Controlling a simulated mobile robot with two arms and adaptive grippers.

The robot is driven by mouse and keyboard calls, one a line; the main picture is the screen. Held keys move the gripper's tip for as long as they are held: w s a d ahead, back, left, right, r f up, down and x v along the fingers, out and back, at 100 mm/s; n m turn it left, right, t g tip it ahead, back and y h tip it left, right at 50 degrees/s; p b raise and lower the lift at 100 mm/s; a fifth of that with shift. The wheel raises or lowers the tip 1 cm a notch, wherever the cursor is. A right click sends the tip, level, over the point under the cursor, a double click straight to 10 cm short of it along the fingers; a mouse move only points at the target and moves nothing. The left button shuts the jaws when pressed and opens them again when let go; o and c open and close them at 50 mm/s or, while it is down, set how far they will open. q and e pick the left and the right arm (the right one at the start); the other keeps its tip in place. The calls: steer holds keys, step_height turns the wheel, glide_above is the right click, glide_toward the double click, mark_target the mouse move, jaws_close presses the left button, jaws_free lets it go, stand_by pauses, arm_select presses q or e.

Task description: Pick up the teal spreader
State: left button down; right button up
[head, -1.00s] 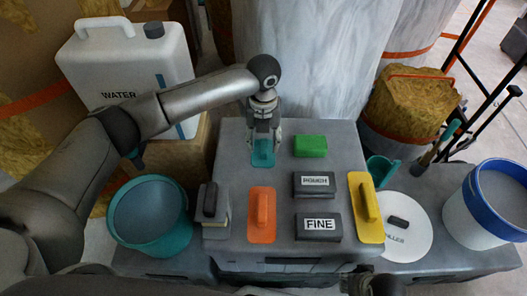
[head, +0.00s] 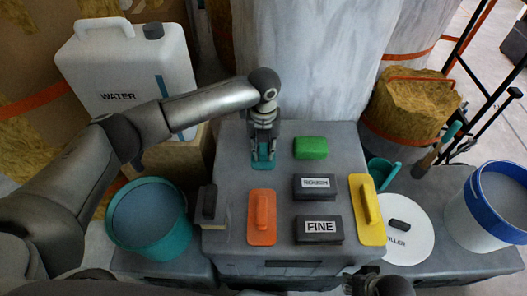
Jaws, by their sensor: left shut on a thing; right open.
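The teal spreader (head: 263,166) lies at the back left of the grey case top, behind the orange float. My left gripper (head: 264,152) points down over it with its fingers shut on the spreader's handle, which the fingers partly hide. The spreader's teal plate shows below the fingertips; I cannot tell whether it is clear of the surface. My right gripper (head: 375,285) shows only in part at the bottom edge, open and apart from the tools.
An orange float (head: 262,232), a yellow float (head: 378,232), a green block (head: 310,148) and two dark sanding blocks (head: 318,229) lie close by. A teal bucket (head: 150,255) stands left, a white bucket (head: 463,225) right. A water container (head: 120,75) stands back left.

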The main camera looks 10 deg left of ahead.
mark_target(264, 149)
arm_select(q)
steer(key=shift+r, duration=0.45)
step_height(264, 149, up, 3)
steer(key=shift+s+d+p, duration=0.15)
steer(key=shift+p, duration=0.5)
steer(key=s+d+r+p, duration=0.3)
steer(key=s+d+r, duration=0.4)
steer(key=s+r, duration=0.2)
steer(key=shift+s, duration=1.25)
arm_select(e)
steer(key=s+f, duration=0.2)
steer(key=f, duration=0.5)
steer(key=s+f, duration=0.2)
steer(key=f, duration=0.4)
steer(key=shift+s+d+f+g, duration=0.25)
steer(key=shift+f+g, duration=0.15)
arm_select(q)
steer(key=c, duration=1.9)
jaws_free()
steer(key=shift+r, duration=0.1)
steer(key=c, duration=0.3)
